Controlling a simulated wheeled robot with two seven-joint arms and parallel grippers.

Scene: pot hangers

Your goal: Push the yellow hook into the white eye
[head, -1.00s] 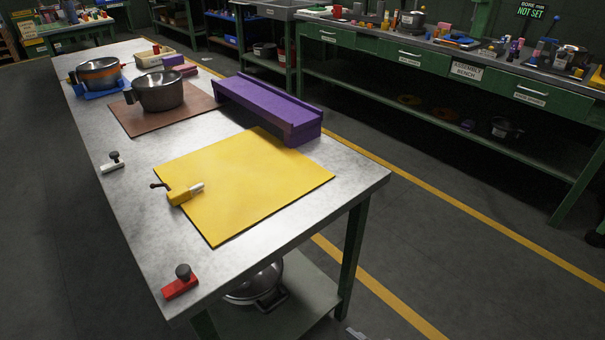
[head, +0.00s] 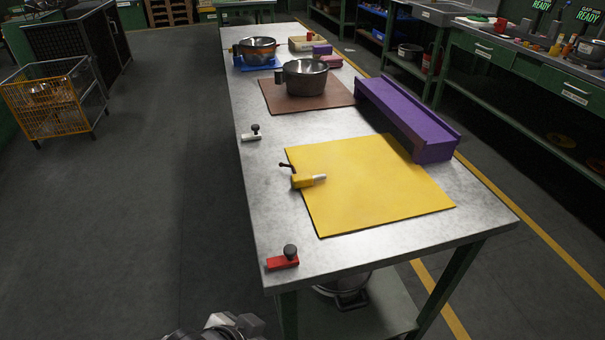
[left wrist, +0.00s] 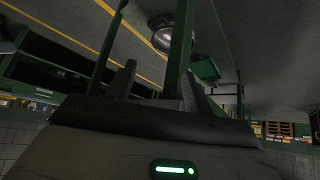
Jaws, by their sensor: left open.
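A yellow block (head: 302,181) lies at the left edge of the yellow mat (head: 375,190) in the head view. A dark bent piece sticks up at its left end, and a short white piece (head: 319,178) sits against its right end. These look like the yellow hook and the white eye, but they are too small to tell whether they are engaged. A separate white block with a dark knob (head: 251,134) is farther back. My left gripper (left wrist: 158,88) is open and empty in the left wrist view, away from these parts. My right gripper is out of view.
A red block with a dark knob (head: 283,260) lies near the table's front left corner. A purple channel (head: 405,115) stands behind the mat on the right. A dark pot (head: 305,78) stands on a brown mat (head: 277,97). Open floor lies left of the table.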

